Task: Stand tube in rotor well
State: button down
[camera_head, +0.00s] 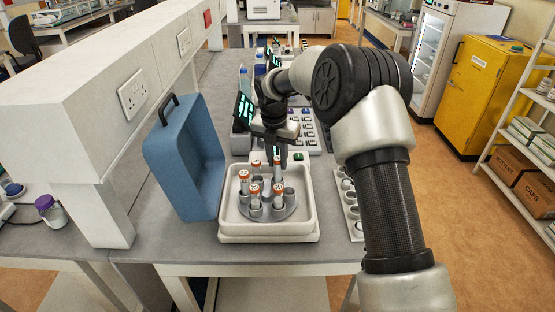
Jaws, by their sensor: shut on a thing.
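A white centrifuge (310,226) stands open on the grey bench, with a grey round rotor (268,214) inside it. Several clear tubes with orange caps stand upright in the rotor wells, one at the left (244,184) and one at the front (254,196). My gripper (277,160) is over the back right part of the rotor, pointing down. It is shut on an upright orange-capped tube (277,174). The lower end of this tube is close to the rotor, and I cannot tell whether it is inside a well. An empty-looking well (289,194) shows at the rotor's right.
The blue lid (182,162) stands open at the left of the centrifuge. A white rack with round holes (351,208) lies to the right, partly behind my arm. Devices with lit screens (243,108) and bottles stand farther back. A white beam with sockets (110,90) runs along the left.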

jog(key=shift+f, duration=0.55)
jog(key=c, duration=1.4)
grip_release()
jog(key=shift+c, duration=0.2)
notch_tip(320, 180, up, 17)
jog(key=s+a, duration=0.1)
jog(key=s, duration=0.1)
jog(key=shift+s+r, duration=0.15)
jog(key=shift+s, duration=0.1)
